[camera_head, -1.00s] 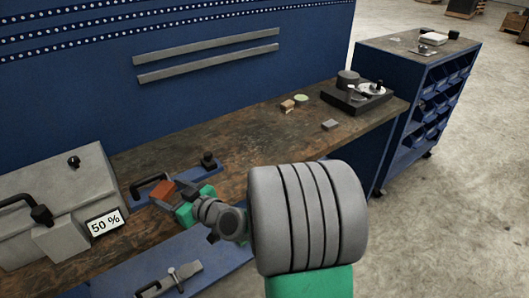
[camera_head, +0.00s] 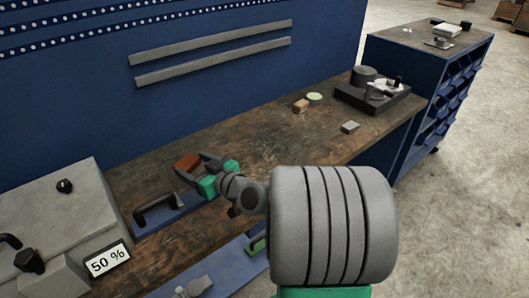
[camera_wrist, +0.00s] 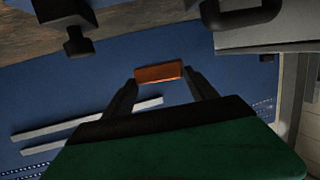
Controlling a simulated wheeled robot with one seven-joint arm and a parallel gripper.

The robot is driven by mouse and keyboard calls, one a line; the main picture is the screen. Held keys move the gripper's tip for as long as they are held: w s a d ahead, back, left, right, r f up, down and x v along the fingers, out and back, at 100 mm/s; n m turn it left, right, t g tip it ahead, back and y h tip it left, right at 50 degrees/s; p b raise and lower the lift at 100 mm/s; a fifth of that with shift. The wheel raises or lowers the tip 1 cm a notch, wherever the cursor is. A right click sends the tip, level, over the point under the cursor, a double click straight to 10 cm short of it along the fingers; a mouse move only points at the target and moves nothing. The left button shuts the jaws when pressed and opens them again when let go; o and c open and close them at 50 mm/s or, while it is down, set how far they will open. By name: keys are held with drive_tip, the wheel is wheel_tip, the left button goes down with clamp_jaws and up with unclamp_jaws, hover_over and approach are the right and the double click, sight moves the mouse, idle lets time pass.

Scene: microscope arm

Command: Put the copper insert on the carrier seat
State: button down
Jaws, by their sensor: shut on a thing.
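The copper insert (camera_head: 188,163) is a small reddish-brown block. My gripper (camera_head: 196,168) is shut on it, in the head view near the blue plate with the black handle (camera_head: 155,210). In the wrist view, the insert (camera_wrist: 159,73) lies level between the two dark fingertips (camera_wrist: 160,78), held at its ends. It appears clear of the surfaces around it. I cannot single out the carrier seat for certain. The blue plate is partly hidden by my arm.
A grey box (camera_head: 45,215) and a 50 % sign (camera_head: 107,260) stand at left. A tan block (camera_head: 301,106), green disc (camera_head: 314,97), grey block (camera_head: 350,127) and black fixture (camera_head: 372,100) lie at back right. The bench (camera_head: 240,140) is clear between.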

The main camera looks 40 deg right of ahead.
drive_tip(key=s+d+r+m+h+b, duration=0.1)
drive_tip(key=s+d+m+h+b, duration=0.3)
drive_tip(key=d, duration=0.7)
drive_tip(key=s+d+r+m+h+b, duration=0.1)
drive_tip(key=s+d+h+b, duration=0.1)
drive_tip(key=s+d+b, duration=0.75)
drive_tip(key=p, duration=0.3)
hover_over(286, 158)
wheel_tip(286, 158, down, 9)
drive_tip(key=shift+s+f, duration=0.1)
drive_tip(key=shift+f, duration=0.05)
drive_tip(key=shift+w+d+f, duration=0.1)
drive_tip(key=shift+w+f, duration=0.1)
drive_tip(key=shift+f, duration=1.55)
drive_tip(key=shift+f, duration=0.2)
drive_tip(key=c, duration=0.7)
unclamp_jaws()
drive_tip(key=shift+f, duration=0.1)
drive_tip(key=o, duration=0.4)
